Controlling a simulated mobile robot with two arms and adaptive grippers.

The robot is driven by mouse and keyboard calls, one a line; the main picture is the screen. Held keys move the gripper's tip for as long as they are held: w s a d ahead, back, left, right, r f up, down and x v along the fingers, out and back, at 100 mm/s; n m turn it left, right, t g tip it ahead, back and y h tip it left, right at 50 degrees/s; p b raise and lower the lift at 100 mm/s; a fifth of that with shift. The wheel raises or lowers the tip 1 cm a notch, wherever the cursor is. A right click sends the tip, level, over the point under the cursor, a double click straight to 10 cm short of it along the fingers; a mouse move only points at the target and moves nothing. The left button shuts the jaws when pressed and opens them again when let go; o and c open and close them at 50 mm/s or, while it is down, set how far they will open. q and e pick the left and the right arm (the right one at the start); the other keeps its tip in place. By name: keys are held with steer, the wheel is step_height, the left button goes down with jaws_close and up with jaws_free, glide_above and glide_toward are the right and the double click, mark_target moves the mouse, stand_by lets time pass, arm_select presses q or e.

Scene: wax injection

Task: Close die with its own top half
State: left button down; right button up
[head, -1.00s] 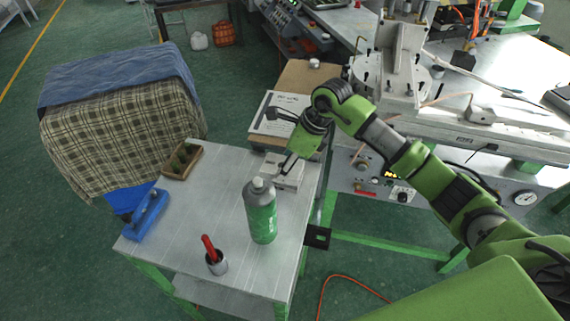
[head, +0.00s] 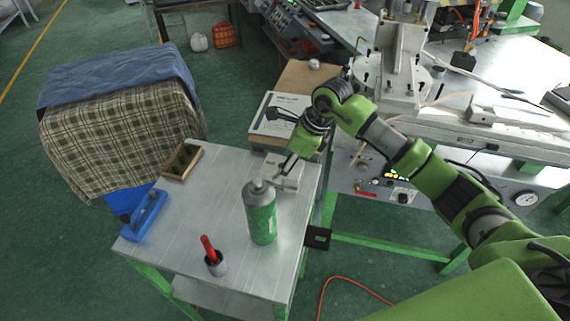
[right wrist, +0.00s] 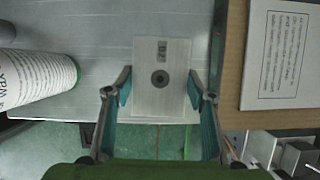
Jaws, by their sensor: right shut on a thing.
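A pale metal die block (head: 292,178) is at the right back part of the small metal table. In the right wrist view its flat top face (right wrist: 149,98) shows a dark round hole and a small engraved mark. My right gripper (head: 285,168) is over it, pointing down. In the right wrist view the fingers (right wrist: 160,95) are on either side of the block, shut on it. I cannot tell whether it is one half or both halves together, or whether it is lifted. My left gripper is out of view.
A green-labelled spray can (head: 262,215) stands just in front of the die. A cup with a red-handled tool (head: 216,264), a blue tool (head: 146,215) and a wooden box (head: 183,161) are also on the table (head: 200,215).

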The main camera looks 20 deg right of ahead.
steer(key=shift+f+b, duration=0.95)
steer(key=o, duration=1.5)
steer(key=v, duration=1.2)
steer(key=shift+a+r, duration=0.1)
